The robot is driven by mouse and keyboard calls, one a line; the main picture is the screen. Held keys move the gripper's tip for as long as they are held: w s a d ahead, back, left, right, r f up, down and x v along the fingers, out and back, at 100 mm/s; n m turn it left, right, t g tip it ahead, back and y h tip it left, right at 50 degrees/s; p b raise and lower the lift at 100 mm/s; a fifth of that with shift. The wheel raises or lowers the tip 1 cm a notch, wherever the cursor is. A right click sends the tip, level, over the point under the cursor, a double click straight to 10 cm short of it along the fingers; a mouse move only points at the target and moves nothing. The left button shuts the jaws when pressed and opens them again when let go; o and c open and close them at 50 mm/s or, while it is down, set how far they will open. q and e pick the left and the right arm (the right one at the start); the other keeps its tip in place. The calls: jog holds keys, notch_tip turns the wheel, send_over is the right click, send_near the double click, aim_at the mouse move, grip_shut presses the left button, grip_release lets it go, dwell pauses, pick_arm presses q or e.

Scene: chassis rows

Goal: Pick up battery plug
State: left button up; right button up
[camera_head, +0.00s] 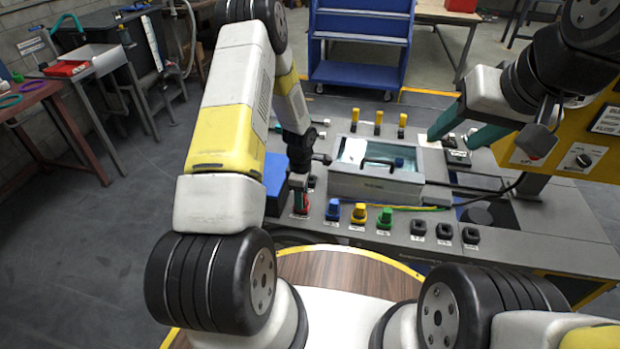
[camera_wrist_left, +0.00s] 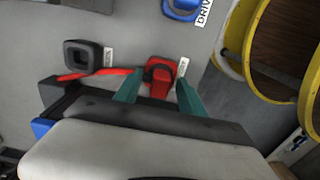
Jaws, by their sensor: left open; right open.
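A red plug (camera_head: 302,207) with a dark top sits near the left end of the front row on the grey panel. I take it for the battery plug; its label is too small to read. It also shows in the left wrist view (camera_wrist_left: 160,76), with a red cable running left. My left gripper (camera_head: 300,184) points down over it. In the left wrist view my open left gripper (camera_wrist_left: 159,94) has its teal fingers on either side of the plug; contact cannot be told. My right gripper (camera_head: 463,131) is open over the panel's right back part, away from the plug.
Blue (camera_head: 333,210), yellow (camera_head: 359,213) and green (camera_head: 384,218) plugs stand to the right in the same row. A lidded grey box (camera_head: 375,187) is behind them. A black square socket (camera_wrist_left: 82,56) lies left of the red plug in the left wrist view.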

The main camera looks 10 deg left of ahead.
pick_arm(q)
grip_shut()
dwell(0.3)
